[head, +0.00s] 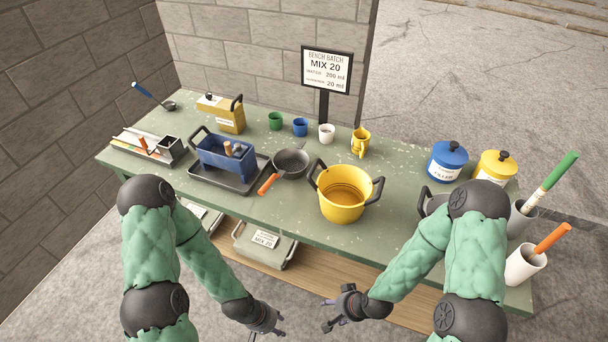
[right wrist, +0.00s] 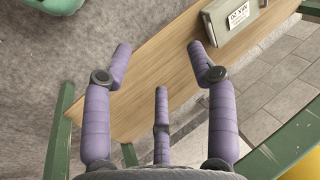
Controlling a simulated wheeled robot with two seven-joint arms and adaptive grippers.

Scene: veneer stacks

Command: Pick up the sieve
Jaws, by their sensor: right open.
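The sieve (head: 291,162) appears to be the dark round bowl with an orange handle, in the middle of the green table in the head view. Its handle points toward the table's front edge; the mesh is too small to make out. My right gripper (head: 336,308) is open and empty, in front of the table and below its top. In the right wrist view its purple fingers (right wrist: 160,75) are spread over the wooden lower shelf. My left gripper (head: 268,325) is also low in front of the table, at the bottom of the head view, away from the sieve.
A yellow pot (head: 343,206) stands right of the sieve. A blue bin (head: 222,158) on a dark tray is to its left. Several cups (head: 300,127) and a sign (head: 326,70) stand behind. The green table (head: 300,218) has bare room along its front.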

